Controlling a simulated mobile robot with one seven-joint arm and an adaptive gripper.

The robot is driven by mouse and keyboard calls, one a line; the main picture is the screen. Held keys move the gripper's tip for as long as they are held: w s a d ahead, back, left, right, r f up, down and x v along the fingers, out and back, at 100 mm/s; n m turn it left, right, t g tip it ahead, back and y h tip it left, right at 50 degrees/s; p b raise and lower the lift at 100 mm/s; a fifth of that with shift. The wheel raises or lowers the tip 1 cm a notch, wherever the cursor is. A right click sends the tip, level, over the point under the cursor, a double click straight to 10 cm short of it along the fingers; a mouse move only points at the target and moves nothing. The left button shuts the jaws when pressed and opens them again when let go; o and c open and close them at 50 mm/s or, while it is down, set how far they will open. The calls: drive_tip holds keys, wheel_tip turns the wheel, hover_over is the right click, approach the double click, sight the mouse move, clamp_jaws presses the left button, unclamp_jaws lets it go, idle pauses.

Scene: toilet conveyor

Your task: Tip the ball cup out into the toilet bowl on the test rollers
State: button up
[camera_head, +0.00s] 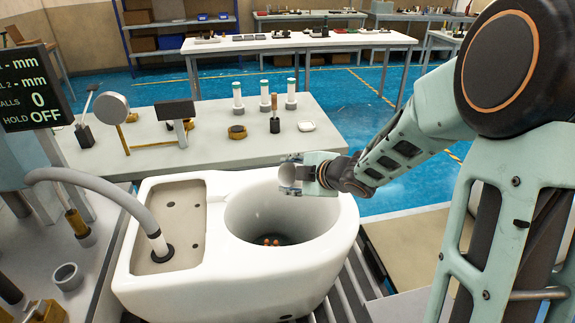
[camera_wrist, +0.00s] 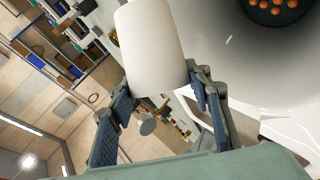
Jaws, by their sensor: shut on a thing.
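The white toilet bowl (camera_head: 335,235) sits on the test rollers (camera_head: 345,295), its opening facing up. Several orange balls (camera_head: 271,242) lie at the dark bottom of the bowl; they also show in the wrist view (camera_wrist: 278,8). My gripper (camera_head: 310,173) is shut on the ball cup (camera_head: 289,174), above the far part of the bowl opening. In the wrist view the white cup (camera_wrist: 152,45) is between my two fingers (camera_wrist: 161,92). I cannot see inside the cup.
A grey hose (camera_head: 100,195) arches down to the toilet's tank deck. A display (camera_head: 32,88) reads balls 0 and hold OFF. Behind the toilet, a grey table (camera_head: 215,155) holds white-topped cylinders (camera_head: 265,95), a brush (camera_head: 275,122) and a round gauge-like disc (camera_head: 111,108).

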drive_tip(key=shift+w+d+r+m+g+y+p, duration=0.2)
drive_tip(key=shift+r+m+g+y+p, duration=0.25)
drive_tip(key=shift+p, duration=2)
drive_tip(key=m+y+p, duration=0.1)
drive_tip(key=p, duration=0.4)
drive_tip(key=m+g+y+p, duration=0.1)
drive_tip(key=p, duration=0.4)
drive_tip(key=shift+w+d+r+g, duration=0.2)
drive_tip(key=shift+g, duration=0.05)
drive_tip(key=shift+r+m+p, duration=0.1)
drive_tip(key=shift+m+p, duration=0.15)
drive_tip(key=shift+p, duration=0.05)
drive_tip(key=shift+f+g+y+b, duration=0.2)
drive_tip(key=shift+g+y+b, duration=0.1)
drive_tip(key=shift+y, duration=0.05)
drive_tip(key=m+y, duration=0.1)
drive_tip(key=r+m+g+y, duration=0.1)
drive_tip(key=m, duration=0.1)
drive_tip(key=shift+w+d+y, duration=0.1)
drive_tip(key=shift+y, duration=0.2)
drive_tip(key=shift+d, duration=0.1)
